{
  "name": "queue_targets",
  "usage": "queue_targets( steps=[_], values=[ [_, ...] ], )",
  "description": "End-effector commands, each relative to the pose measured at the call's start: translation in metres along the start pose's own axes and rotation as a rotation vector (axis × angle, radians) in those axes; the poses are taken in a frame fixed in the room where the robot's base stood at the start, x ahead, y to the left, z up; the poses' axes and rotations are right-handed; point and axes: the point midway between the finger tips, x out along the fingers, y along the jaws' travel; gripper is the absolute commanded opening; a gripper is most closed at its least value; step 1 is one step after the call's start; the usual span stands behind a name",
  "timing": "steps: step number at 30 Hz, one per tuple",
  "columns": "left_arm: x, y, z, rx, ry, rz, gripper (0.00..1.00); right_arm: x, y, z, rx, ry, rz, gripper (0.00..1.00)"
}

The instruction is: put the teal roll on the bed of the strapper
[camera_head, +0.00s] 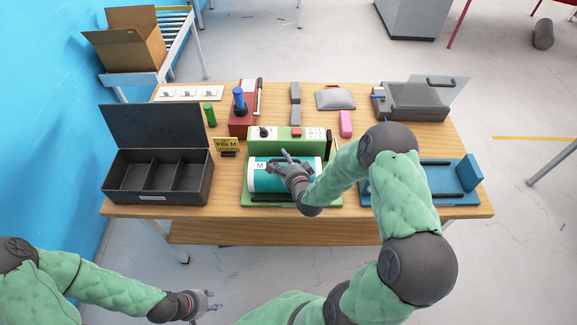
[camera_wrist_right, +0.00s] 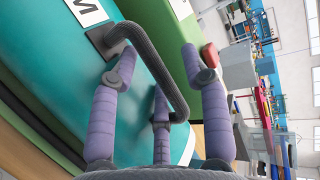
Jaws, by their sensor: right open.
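The teal roll (camera_head: 262,176), with a white M label, lies across the front bed of the green machine (camera_head: 240,142). The roll (camera_wrist_right: 135,80) fills much of the right wrist view and carries a dark grey arched handle (camera_wrist_right: 150,65). My right gripper (camera_head: 289,163) is over the roll. In the right wrist view its purple fingers (camera_wrist_right: 157,62) are spread around the handle and not closed on it. The arm and hand hide the roll's right part. My left gripper (camera_head: 211,301) is low in front of the table, away from the roll; its fingers are too small to judge.
An open black case (camera_head: 157,198) with compartments stands left on the wooden table (camera_head: 225,222). A blue fixture (camera_head: 445,180) lies right, partly behind my right arm. A red device (camera_head: 241,122), grey blocks, a pink block (camera_head: 345,123) and a grey machine (camera_head: 415,108) stand behind.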

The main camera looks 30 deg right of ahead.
Motion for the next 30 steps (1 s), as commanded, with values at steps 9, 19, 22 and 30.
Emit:
queue_targets(
  steps=[9,19,22,30],
  values=[
    [0.000,0.000,0.000,0.000,0.000,0.000,0.40,-0.047,0.002,-0.001,0.001,0.001,0.004,0.48],
    [0.000,0.000,0.000,0.000,0.000,0.000,0.40,-0.101,0.000,-0.001,0.000,0.002,-0.001,0.48],
    [0.000,0.000,0.000,0.000,0.000,0.000,0.40,-0.111,-0.001,-0.001,-0.001,0.001,-0.002,0.48],
    [0.000,0.000,0.000,0.000,0.000,0.000,0.40,-0.118,0.000,0.000,0.000,0.000,-0.003,0.48]
  ],
)
